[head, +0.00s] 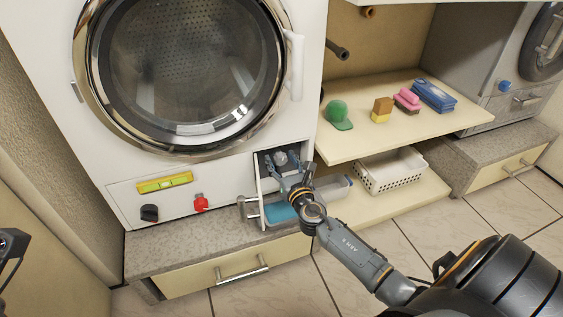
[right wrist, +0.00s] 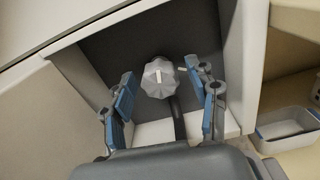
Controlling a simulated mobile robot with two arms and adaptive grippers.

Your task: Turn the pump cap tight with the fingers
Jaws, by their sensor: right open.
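The pump cap (head: 281,158) is a grey faceted knob in a dark recess at the lower right of the white washing machine (head: 215,165). In the right wrist view the cap (right wrist: 159,79) faces me and carries a white line, standing nearly upright. A second white mark (right wrist: 196,66) lies to its right on the recess wall. My right gripper (head: 283,174) is open at the recess. Its two blue-padded fingers (right wrist: 160,88) stand left and right of the cap, with visible gaps. My left gripper (head: 13,254) is only partly in view at the left edge.
A tray with blue contents (head: 281,212) sits under the recess. The machine's front has a yellow level (head: 165,183), a black knob (head: 150,213) and a red knob (head: 201,203). A shelf (head: 350,147) and a white basket (head: 390,172) stand close on the right.

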